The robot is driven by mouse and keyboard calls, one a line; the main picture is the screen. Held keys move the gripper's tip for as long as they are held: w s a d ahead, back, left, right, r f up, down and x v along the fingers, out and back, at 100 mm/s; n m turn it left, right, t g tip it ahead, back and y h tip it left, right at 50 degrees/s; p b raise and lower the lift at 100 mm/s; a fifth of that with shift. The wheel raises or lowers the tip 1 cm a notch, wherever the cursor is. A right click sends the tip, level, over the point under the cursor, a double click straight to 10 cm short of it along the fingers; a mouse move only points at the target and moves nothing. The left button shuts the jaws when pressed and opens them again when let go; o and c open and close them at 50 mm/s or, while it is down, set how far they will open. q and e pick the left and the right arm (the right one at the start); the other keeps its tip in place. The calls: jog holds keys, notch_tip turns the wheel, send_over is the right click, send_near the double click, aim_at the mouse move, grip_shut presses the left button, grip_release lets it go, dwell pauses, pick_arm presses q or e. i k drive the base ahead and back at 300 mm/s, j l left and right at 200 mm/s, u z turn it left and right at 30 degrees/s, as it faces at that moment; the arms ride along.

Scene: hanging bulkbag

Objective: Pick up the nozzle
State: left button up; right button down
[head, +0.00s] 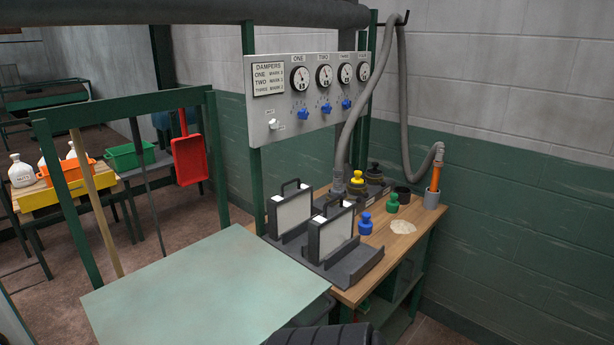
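The nozzle (435,178) is an orange tube at the end of a grey hose (405,100). It stands nearly upright in a grey cup-like holder (431,200) at the right back corner of the wooden bench. The holder hides its lower end. The hose joins its top through a grey elbow, rises to a wall hook and comes down to the bench. No gripper fingers show in the head view. A dark ribbed shape shows at the bottom edge, and I cannot tell what it is.
The bench (400,242) holds two framed filter panels in a dark tray (352,268), blue, green and yellow knobbed pieces, and a pale spill (402,227). A damper panel (305,90) stands behind. A pale green tabletop (200,290) fills the front left.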

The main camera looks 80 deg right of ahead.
aim_at(436, 165)
jog(key=z, duration=3.45)
jog(key=i+l+z, duration=0.1)
jog(key=i, duration=0.3)
jog(key=i+l+z, duration=0.1)
jog(key=i+l, duration=0.15)
jog(key=i, duration=0.15)
